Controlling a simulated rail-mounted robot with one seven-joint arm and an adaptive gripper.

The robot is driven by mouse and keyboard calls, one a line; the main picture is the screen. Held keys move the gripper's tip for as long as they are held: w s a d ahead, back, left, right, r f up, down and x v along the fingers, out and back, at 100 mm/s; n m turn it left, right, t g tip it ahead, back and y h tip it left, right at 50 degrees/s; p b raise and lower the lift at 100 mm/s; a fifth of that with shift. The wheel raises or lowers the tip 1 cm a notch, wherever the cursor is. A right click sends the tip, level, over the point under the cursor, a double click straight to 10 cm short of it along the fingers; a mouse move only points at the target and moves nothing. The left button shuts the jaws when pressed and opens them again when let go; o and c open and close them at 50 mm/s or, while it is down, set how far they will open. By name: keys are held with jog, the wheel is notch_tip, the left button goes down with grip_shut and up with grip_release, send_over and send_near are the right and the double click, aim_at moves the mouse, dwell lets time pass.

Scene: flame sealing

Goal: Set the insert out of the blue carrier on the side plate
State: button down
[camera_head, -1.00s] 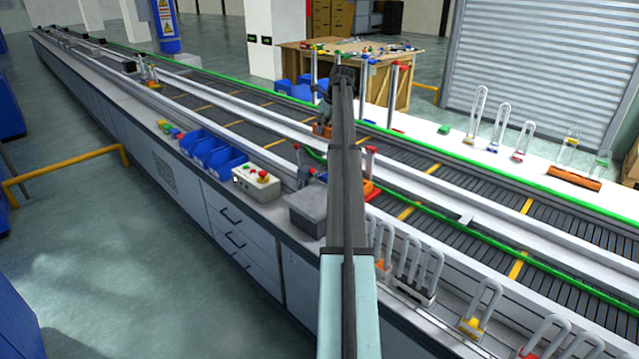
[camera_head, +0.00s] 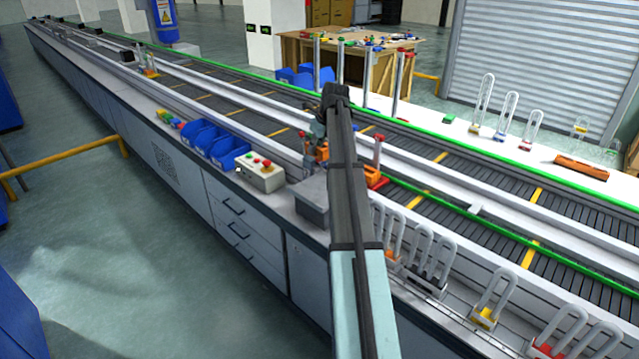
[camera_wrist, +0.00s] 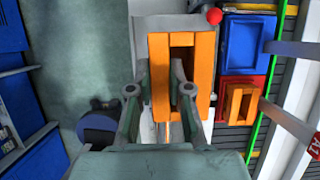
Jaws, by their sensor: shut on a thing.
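My gripper (camera_wrist: 168,88) is shut on an orange insert (camera_wrist: 159,70), a slotted frame that fills the middle of the wrist view. The insert is over a grey block-like surface (camera_wrist: 146,24), likely the side plate; whether they touch I cannot tell. The blue carrier (camera_wrist: 245,45) lies to the right in the wrist view, with no insert showing in it. In the head view my gripper (camera_head: 318,135) is partly hidden by my arm, and the grey box (camera_head: 311,200) stands just in front of it.
A red carrier (camera_wrist: 256,86) holding another orange insert (camera_wrist: 241,104) lies below the blue one in the wrist view. A red knob (camera_wrist: 214,16) is close to the held insert. A button box (camera_head: 260,175) and blue bins (camera_head: 213,145) stand left on the bench.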

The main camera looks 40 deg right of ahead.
notch_tip(320, 180, down, 15)
jog(key=shift+r+p, duration=0.1)
jog(key=shift+p, duration=1.15)
jog(key=c, duration=1.1)
grip_release()
jog(key=b+v, duration=0.2)
jog(key=v, duration=1)
